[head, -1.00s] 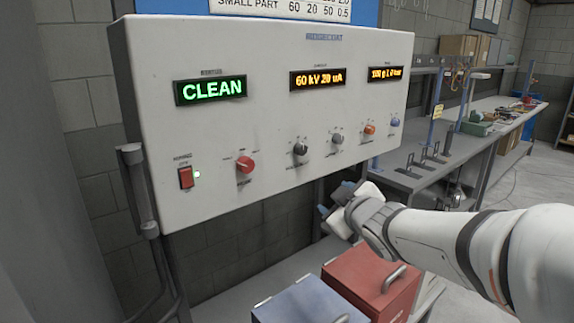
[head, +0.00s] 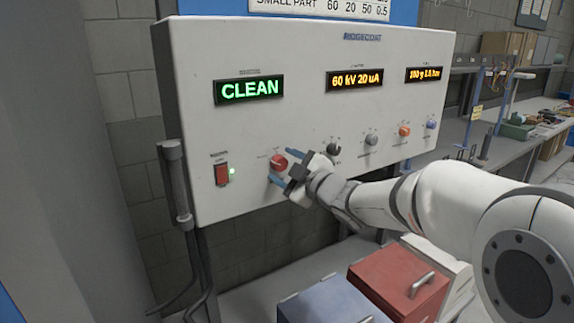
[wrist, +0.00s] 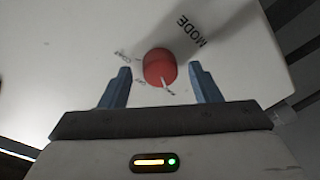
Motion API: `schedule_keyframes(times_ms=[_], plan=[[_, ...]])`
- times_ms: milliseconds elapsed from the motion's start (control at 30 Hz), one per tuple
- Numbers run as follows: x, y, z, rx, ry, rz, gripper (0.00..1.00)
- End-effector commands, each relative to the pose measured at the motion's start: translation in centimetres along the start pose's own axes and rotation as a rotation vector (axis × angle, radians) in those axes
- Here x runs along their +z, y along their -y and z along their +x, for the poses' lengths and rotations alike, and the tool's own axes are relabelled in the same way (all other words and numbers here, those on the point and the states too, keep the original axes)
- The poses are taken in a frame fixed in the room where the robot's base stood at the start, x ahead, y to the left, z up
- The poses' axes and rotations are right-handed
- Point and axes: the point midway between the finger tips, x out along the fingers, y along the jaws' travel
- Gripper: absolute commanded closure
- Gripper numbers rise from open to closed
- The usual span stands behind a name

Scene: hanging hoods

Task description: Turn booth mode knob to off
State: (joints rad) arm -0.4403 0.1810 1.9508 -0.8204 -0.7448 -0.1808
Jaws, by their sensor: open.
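The red mode knob (head: 279,162) sits on the white control panel (head: 300,125), below the green display (head: 249,89) that reads CLEAN. In the wrist view the knob (wrist: 160,67) shows beside the word MODE, with a white pointer line toward the lower right. Small position labels around it are hard to read. My gripper (head: 283,167) is open in front of the knob. Its two blue fingers (wrist: 159,88) stand on either side of the knob's near edge in the wrist view, with gaps on both sides. I cannot tell how deep they reach around it.
A red lit rocker switch (head: 222,174) is left of the knob. A dark knob (head: 333,149), a grey knob (head: 371,139) and an orange knob (head: 404,131) are to the right. Blue (head: 330,303) and red (head: 398,283) boxes stand below the panel.

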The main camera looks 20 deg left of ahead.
Motion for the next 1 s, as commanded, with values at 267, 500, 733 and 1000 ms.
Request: schedule_keyframes(times_ms=[267, 500, 733, 1000], plan=[[0.05, 0.03, 0.32, 0.0, 0.001, 0.0, 0.43], [0.08, -0.01, 0.28, 0.001, 0.001, 0.0, 0.6], [0.1, -0.02, 0.26, 0.001, 0.002, 0.0, 0.79], [0.14, -0.02, 0.25, 0.001, 0.002, 0.007, 0.88]])
